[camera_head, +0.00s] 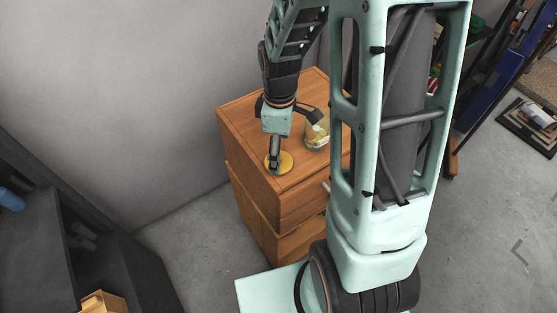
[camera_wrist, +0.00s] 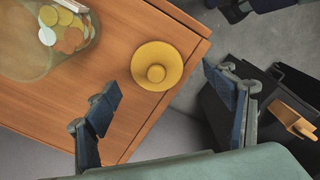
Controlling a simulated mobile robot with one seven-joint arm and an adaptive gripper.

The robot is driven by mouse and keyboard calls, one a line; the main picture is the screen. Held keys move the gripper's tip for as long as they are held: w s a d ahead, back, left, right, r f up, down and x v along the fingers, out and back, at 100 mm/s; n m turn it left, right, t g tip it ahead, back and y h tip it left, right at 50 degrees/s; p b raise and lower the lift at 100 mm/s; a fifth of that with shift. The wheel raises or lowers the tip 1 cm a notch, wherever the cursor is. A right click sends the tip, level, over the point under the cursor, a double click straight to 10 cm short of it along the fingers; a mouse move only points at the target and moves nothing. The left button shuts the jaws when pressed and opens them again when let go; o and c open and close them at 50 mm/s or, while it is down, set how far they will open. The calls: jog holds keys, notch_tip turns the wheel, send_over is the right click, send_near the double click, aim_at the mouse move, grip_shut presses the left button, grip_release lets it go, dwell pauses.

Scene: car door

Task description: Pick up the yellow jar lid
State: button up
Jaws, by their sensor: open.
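The yellow jar lid (camera_wrist: 171,58) lies flat on the wooden cabinet top (camera_wrist: 120,30), near its edge. It is round with a knob in the middle. In the head view the lid (camera_head: 286,162) is partly hidden behind my gripper (camera_head: 274,168). In the wrist view my gripper (camera_wrist: 170,92) is open, with its two fingers apart. The lid shows beyond the fingertips, roughly between them, and nothing is held. The exact height of the fingertips over the lid is hard to tell.
A glass jar (camera_head: 317,132) with round pieces inside stands beside the lid; it also shows in the wrist view (camera_wrist: 40,55). A dark shelf (camera_head: 100,240) stands at the left, with a wooden box (camera_head: 104,302). Grey floor (camera_head: 190,240) is bare between shelf and cabinet.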

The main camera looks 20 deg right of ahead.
aim_at(281, 156)
jog(key=shift+w+d+f, duration=0.15)
jog(key=shift+f, duration=1.05)
jog(key=shift+w+d+f, duration=0.1)
jog(key=shift+f, duration=1.05)
jog(key=c, duration=1)
jog(key=shift+r+p, duration=0.15)
jog(key=shift+p, duration=0.15)
